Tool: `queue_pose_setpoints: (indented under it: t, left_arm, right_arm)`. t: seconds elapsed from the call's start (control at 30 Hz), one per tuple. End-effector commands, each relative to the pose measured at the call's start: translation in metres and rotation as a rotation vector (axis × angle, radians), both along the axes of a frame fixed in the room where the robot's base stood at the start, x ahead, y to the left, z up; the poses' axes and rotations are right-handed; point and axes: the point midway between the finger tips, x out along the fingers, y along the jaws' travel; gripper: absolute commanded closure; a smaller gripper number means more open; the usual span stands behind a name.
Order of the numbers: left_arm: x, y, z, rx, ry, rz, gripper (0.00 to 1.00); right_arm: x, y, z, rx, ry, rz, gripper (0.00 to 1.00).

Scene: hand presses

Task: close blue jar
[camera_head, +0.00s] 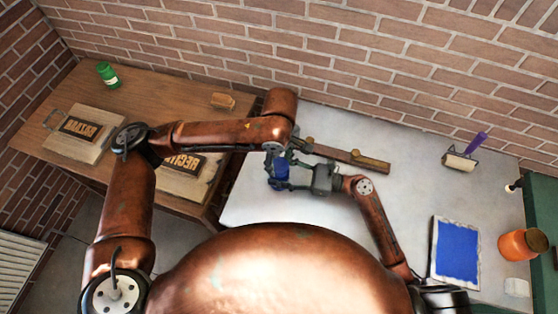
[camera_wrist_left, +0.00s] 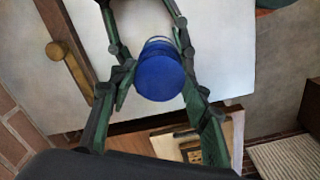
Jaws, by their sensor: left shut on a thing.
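A blue jar (camera_head: 282,169) is held between my two grippers near the left end of the white table. Its round blue lid (camera_wrist_left: 160,78) faces the camera in the left wrist view. My left gripper (camera_head: 277,156) comes to the jar from above and is shut on its lid end. Its fingers show on both sides of the lid in the left wrist view. My right gripper (camera_head: 284,176) comes in from the right, with its fingers around the jar's body. The lid hides most of the body, and finger contact is partly hidden.
The white table (camera_head: 400,170) bears a wooden bar (camera_head: 347,156), a purple-handled roller (camera_head: 463,155) and a blue panel (camera_head: 456,252). The wooden table (camera_head: 150,95) holds a green jar (camera_head: 107,74) and lettered blocks (camera_head: 82,130).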

Motion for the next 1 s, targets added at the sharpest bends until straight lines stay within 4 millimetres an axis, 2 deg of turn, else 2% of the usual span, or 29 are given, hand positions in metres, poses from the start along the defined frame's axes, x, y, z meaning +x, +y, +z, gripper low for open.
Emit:
queue_pose_setpoints:
  t: [0.87, 0.9, 1.0]
  left_arm:
    - [0.000, 0.000, -0.011, -0.001, 0.001, 0.001, 0.64]
    - [0.000, 0.000, -0.011, -0.001, 0.001, 0.001, 0.64]
    - [0.000, 0.000, -0.011, 0.000, 0.000, -0.019, 0.64]
  right_arm:
    - [0.000, 0.001, 0.003, 0.004, -0.004, 0.000, 0.96]
    - [0.000, 0.001, 0.003, 0.004, -0.004, 0.000, 1.00]
    - [0.000, 0.001, 0.003, 0.004, -0.004, 0.000, 1.00]
